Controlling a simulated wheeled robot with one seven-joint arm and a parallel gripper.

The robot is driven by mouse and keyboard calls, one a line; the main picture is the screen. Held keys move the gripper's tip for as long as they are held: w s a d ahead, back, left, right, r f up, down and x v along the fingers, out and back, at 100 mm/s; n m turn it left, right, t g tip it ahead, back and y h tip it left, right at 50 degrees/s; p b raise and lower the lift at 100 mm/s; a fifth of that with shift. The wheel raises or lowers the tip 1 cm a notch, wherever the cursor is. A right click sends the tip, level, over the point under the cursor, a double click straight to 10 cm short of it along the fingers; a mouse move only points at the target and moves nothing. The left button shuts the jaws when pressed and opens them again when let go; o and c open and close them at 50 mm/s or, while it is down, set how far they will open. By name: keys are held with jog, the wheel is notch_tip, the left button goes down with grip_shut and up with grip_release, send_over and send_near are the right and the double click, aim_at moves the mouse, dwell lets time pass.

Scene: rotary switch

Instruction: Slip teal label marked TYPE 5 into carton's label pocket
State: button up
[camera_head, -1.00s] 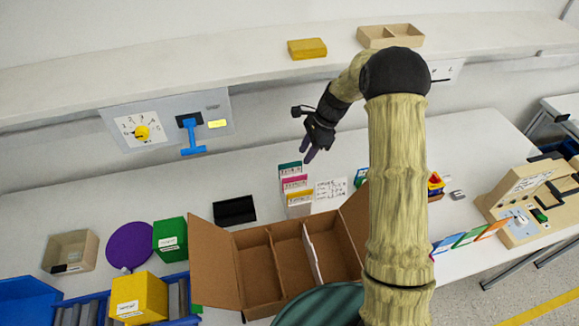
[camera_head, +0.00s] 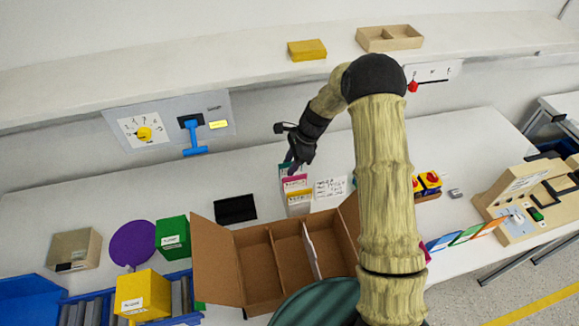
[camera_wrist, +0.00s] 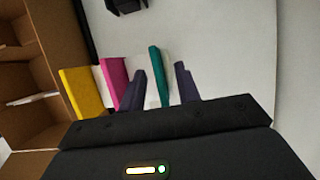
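The teal label (camera_wrist: 156,76) stands upright in the wrist view, beside a magenta label (camera_wrist: 115,80) and a yellow label (camera_wrist: 80,93). In the head view the magenta and yellow labels (camera_head: 299,195) show in a small rack, and my gripper mostly hides the teal one. My gripper (camera_head: 291,165) is over the rack's back. In the wrist view its fingers (camera_wrist: 160,82) are apart, one on each side of the teal label, with a gap at the right. The open brown carton (camera_head: 215,262) lies in front of the rack. I cannot make out its label pocket or the label's print.
A black pad (camera_head: 235,209), green box (camera_head: 172,236) and yellow box (camera_head: 142,295) lie to the left. A paper card (camera_head: 331,187) lies right of the rack. The wall panel (camera_head: 215,108) and shelf (camera_head: 200,75) are behind. My arm hides the carton's right side.

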jog(key=shift+a, duration=0.1)
dwell(0.4)
grip_shut()
jog(key=shift+r+b, duration=0.3)
jog(key=shift+r, duration=0.2)
jog(key=v, duration=0.1)
jog(key=b+v, duration=0.1)
jog(key=shift+d+r, duration=0.2)
jog(key=shift+d, duration=0.15)
jog(key=w+d+b, duration=0.3)
jog(key=d, duration=1.3)
jog(key=shift+w+d, duration=0.2)
jog(key=shift+r, duration=0.15)
